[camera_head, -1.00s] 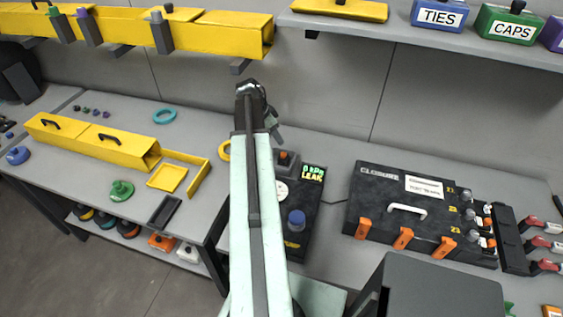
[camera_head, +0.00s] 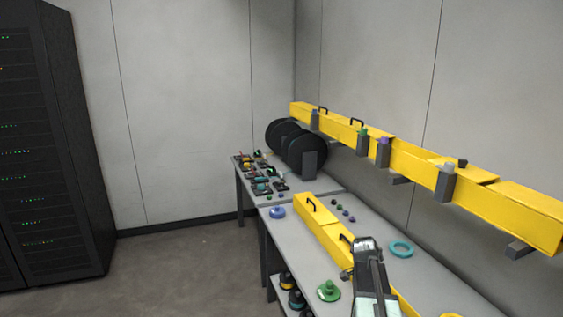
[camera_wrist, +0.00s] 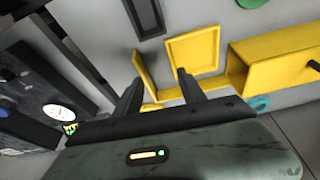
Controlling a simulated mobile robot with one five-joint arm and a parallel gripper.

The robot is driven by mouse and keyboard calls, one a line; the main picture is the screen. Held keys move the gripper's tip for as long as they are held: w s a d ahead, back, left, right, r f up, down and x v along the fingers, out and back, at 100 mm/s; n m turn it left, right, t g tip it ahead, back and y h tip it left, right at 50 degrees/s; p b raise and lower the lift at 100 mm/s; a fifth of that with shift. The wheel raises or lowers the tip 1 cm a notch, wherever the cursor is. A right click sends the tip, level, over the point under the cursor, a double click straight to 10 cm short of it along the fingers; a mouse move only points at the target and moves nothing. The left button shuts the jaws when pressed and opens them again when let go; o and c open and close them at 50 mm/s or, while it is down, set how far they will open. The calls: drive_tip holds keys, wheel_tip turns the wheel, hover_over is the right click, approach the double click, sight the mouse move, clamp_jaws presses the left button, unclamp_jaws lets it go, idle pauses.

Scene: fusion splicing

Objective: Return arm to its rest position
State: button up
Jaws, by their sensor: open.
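My arm shows at the lower right of the head view, pale with a dark end. My gripper (camera_head: 368,246) stands over the bench beside the yellow lidded duct. In the wrist view my gripper (camera_wrist: 160,82) is open, its two dark fingers apart with nothing between them. Beyond the fingers are a yellow open tray (camera_wrist: 193,50) and a yellow duct (camera_wrist: 280,62). I see no contact with either.
The workbench (camera_head: 290,237) carries a yellow duct (camera_head: 318,222), a green knobbed disc (camera_head: 328,291) and a teal ring (camera_head: 401,249). A wall-mounted yellow duct (camera_head: 410,160) runs above. A black server rack (camera_head: 50,150) stands left. The floor (camera_head: 185,270) between is clear.

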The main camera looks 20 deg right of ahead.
drive_tip(key=s+a+n+y, duration=0.1)
drive_tip(key=a+n, duration=0.8)
drive_tip(key=a, duration=0.8)
drive_tip(key=s+a+f+n+y, duration=0.1)
drive_tip(key=a+n, duration=0.8)
drive_tip(key=a, duration=0.9)
drive_tip(key=shift+y, duration=0.8)
drive_tip(key=shift+f, duration=0.1)
